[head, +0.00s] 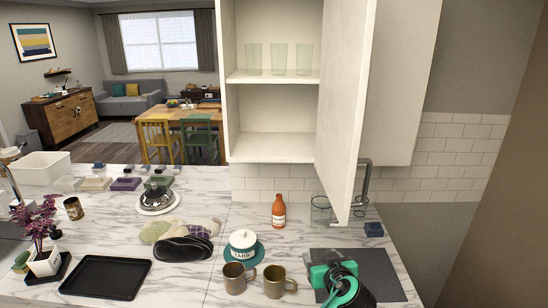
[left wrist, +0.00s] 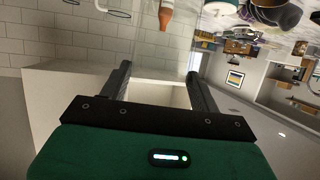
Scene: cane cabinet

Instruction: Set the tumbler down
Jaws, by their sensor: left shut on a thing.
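The tumbler (head: 320,211) is clear glass and looks upright, below the lower edge of the open cabinet door. I cannot tell whether its base touches the counter (head: 215,280). My left gripper (head: 332,270), green and black, is over the dark mat at the front right. In the left wrist view its two black fingers (left wrist: 159,72) stand apart, shut on the tumbler; the clear glass is faint there and the contact is hard to see. Three similar tumblers (head: 278,60) stand on the cabinet shelf. My right gripper is out of view.
The cabinet door (head: 345,110) hangs open above the counter. An orange bottle (head: 279,211) stands left of the tumbler. A sugar jar (head: 243,242) and two brown mugs (head: 274,282) are nearer. The dark mat (head: 385,277) has bare room.

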